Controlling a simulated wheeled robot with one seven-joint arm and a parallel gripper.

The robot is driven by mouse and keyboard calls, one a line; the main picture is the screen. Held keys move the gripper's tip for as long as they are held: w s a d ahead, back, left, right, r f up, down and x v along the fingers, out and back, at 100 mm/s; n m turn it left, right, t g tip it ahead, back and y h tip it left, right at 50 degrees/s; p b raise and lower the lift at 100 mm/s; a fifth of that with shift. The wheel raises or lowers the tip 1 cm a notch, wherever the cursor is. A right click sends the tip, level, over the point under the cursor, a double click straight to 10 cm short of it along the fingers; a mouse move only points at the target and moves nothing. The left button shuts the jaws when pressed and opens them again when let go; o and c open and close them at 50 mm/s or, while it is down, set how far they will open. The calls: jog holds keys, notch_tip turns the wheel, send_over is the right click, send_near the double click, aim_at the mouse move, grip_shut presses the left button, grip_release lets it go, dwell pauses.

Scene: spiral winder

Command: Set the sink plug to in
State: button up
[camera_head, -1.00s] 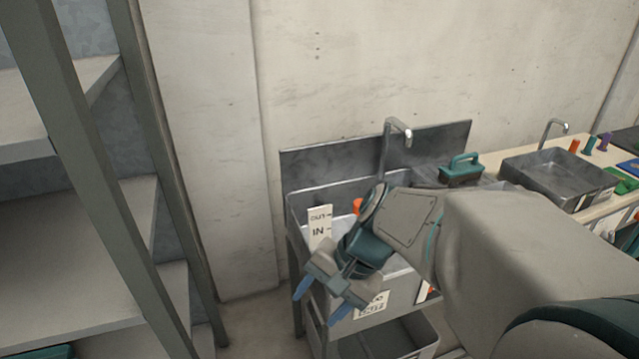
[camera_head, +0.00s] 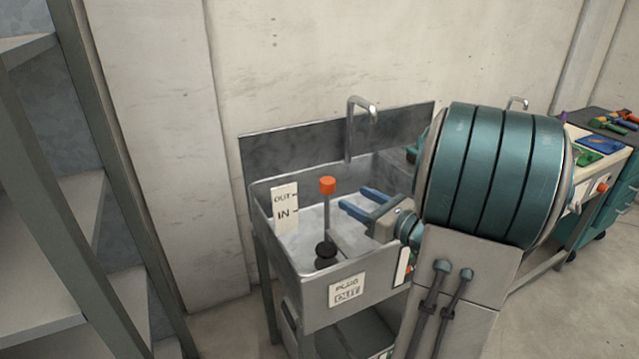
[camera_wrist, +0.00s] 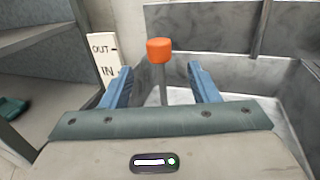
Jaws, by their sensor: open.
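The sink plug is a thin upright rod with an orange knob (camera_head: 327,186) on top and a dark round stopper (camera_head: 325,251) low in the grey metal sink (camera_head: 284,262). A white sign (camera_head: 285,208) marked OUT above and IN below stands beside it; the knob is level with or slightly above the OUT mark. My gripper (camera_head: 352,200) is open and empty, right of the rod and below the knob. In the wrist view the knob (camera_wrist: 159,50) and rod show between the blue fingers (camera_wrist: 163,85), beyond the tips or level with them; I cannot tell which.
A label (camera_head: 347,290) on the sink front reads PLUG and seemingly OUT. A tall faucet (camera_head: 351,130) stands at the sink's back. A metal shelf (camera_head: 75,230) is at the left. A workbench with tools (camera_head: 600,150) is at the far right.

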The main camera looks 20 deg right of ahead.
send_over(327, 219)
jog(key=w, duration=0.3)
jog(key=shift+s+a, duration=0.15)
jog(key=shift+a, duration=0.1)
grip_shut()
notch_tip(327, 219, down, 5)
jog(key=b, duration=0.4)
jog(key=shift+s, duration=0.1)
grip_release()
jog(key=shift+f, duration=0.1)
